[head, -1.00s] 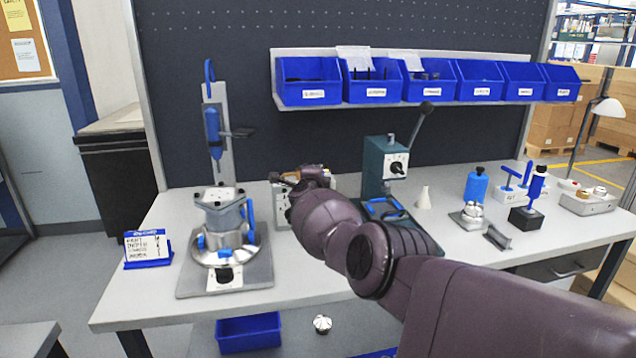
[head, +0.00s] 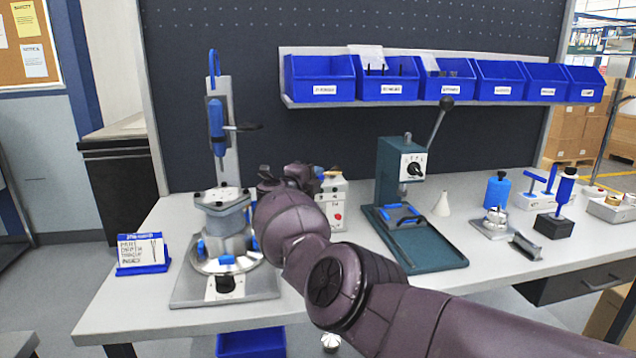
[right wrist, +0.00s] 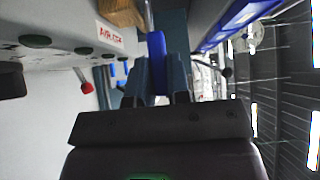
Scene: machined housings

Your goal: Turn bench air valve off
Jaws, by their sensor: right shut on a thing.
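The air control box (head: 336,208) is a pale box with a red button, standing on the bench between the round fixture and the green press. It is partly hidden behind my right arm. In the right wrist view its face carries a label with "AIR" (right wrist: 110,34). A blue valve lever (right wrist: 156,48) lies between the fingers of my right gripper (right wrist: 161,82), which is shut on it. In the head view my right gripper (head: 288,178) is at the box's left side, and the lever is mostly hidden there. My left gripper is out of view.
The round metal fixture (head: 224,236) stands close left of my right arm, with a blue-handled tool above it. The green press (head: 425,245) is to the right. Blue bins (head: 320,80) hang on the back panel. A small sign (head: 143,250) stands at the left.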

